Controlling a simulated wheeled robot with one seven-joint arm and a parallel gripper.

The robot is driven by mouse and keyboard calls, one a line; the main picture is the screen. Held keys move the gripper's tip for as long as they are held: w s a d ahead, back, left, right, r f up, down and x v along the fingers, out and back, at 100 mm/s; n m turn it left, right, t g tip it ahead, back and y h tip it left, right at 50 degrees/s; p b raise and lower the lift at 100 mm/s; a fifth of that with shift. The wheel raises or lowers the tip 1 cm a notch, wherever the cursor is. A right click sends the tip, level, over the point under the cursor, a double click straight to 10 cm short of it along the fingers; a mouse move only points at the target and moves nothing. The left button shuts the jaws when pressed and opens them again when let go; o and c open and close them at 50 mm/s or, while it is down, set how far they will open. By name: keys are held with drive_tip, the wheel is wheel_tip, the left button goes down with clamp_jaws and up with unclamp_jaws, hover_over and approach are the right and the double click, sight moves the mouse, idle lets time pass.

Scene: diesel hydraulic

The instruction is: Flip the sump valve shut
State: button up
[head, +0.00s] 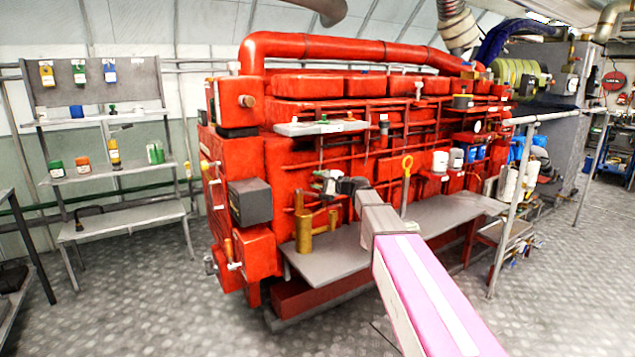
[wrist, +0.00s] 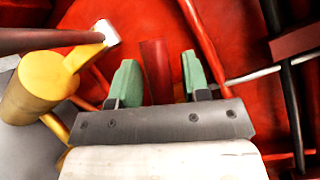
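My gripper (head: 328,181) is in front of the red engine's side, above the grey ledge. In the wrist view its two green fingertips (wrist: 159,75) stand wide apart. A dark red bar (wrist: 154,62) shows between them; neither finger appears to touch it. A brass-yellow fitting (head: 304,232) stands upright on the ledge below my gripper. A yellow cylinder with a white-ended arm (wrist: 32,90) shows at left in the wrist view, apart from the fingers. I cannot tell which part is the sump valve; small valve-like handles (head: 235,266) also show at the engine's lower left.
The grey ledge (head: 440,215) runs along the engine (head: 285,160), whose side carries pipes and rods. A dark box (head: 250,202) juts out at left. A shelf rack (head: 120,175) stands further left. A railing post (head: 508,215) is at right. Floor in front is clear.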

clamp_jaws()
drive_tip(key=shift+w+d+r+m+t+y, duration=0.15)
drive_tip(key=shift+d+r+m+t+y, duration=0.25)
drive_tip(key=shift+m, duration=0.3)
drive_tip(key=shift+w+d+r+m+t+y, duration=0.1)
drive_tip(key=shift+w+r+m+y, duration=0.1)
drive_tip(key=shift+r+m, duration=0.4)
drive_tip(key=m, duration=0.2)
drive_tip(key=r+m+t, duration=0.1)
drive_tip(key=shift+w+d+y, duration=0.25)
drive_tip(key=shift+d+y, duration=0.05)
drive_tip(key=shift+d, duration=0.1)
drive_tip(key=m+t, duration=0.1)
drive_tip(key=d+m, duration=0.1)
drive_tip(key=m, duration=0.1)
drive_tip(key=w+r+m+t, duration=0.1)
drive_tip(key=shift+d+r+m+t, duration=0.1)
drive_tip(key=shift+d+m+t, duration=0.2)
drive_tip(key=shift+d, duration=0.05)
drive_tip(key=shift+w+d+r+m+t+h, duration=0.15)
drive_tip(key=shift+w+d+m+t, duration=0.3)
drive_tip(key=shift+m, duration=0.6)
drive_tip(key=shift+w+d+m+t+h, duration=0.1)
drive_tip(key=shift+d+m+t+h, duration=0.2)
drive_tip(key=shift+m+t, duration=0.6)
drive_tip(key=shift+w+d+r+m+t+h, duration=0.15)
drive_tip(key=shift+w+d+m+t, duration=0.2)
drive_tip(key=shift+m, duration=0.9)
drive_tip(key=shift+d, duration=0.1)
